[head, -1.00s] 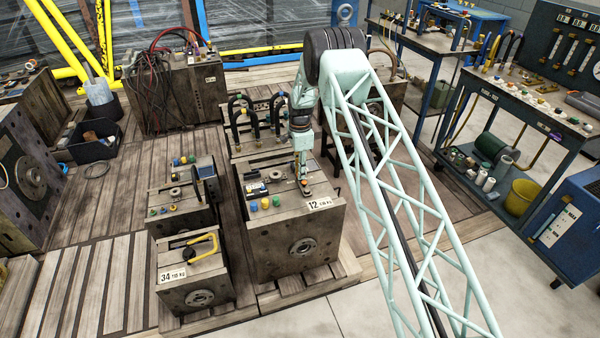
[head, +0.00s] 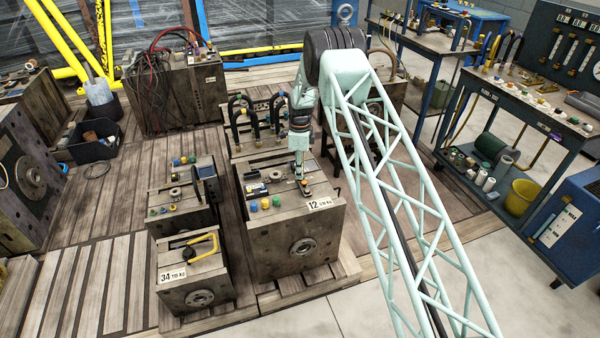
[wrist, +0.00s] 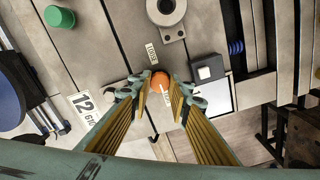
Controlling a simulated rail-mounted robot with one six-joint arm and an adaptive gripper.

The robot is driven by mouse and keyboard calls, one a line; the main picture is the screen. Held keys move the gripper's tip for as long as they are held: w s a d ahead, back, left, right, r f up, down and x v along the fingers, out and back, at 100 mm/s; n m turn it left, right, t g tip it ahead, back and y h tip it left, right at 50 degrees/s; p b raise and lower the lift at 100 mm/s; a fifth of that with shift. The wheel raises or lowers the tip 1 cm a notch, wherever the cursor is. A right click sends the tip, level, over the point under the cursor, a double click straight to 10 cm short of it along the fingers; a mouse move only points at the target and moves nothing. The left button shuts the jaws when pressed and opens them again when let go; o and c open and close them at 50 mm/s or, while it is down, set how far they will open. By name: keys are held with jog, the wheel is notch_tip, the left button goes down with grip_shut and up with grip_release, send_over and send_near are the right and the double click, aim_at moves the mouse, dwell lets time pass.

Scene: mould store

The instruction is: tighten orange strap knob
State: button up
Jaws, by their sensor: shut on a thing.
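The orange strap knob (wrist: 159,83) shows between my fingertips in the wrist view. Beside it is a small "LOCK" label (wrist: 151,50). In the head view my gripper (head: 300,177) points down onto the top right of the mould marked 12 (head: 262,222). In the wrist view my gripper (wrist: 162,92) has a fingertip at each side of the knob and is shut on it. The fingers hide part of the knob's sides. The strap itself cannot be made out clearly.
A green cap (wrist: 59,17), a grey ring (wrist: 166,8) and a black-and-white block (wrist: 208,67) sit near the knob. Mould 34 (head: 194,280) stands at front left. A bench (head: 535,105) is at right. Floor at front right is clear.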

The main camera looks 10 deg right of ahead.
jog(key=o, duration=0.6)
jog(key=shift+c, duration=0.2)
notch_tip(320, 180, up, 12)
dwell(0.7)
jog(key=shift+r, duration=0.15)
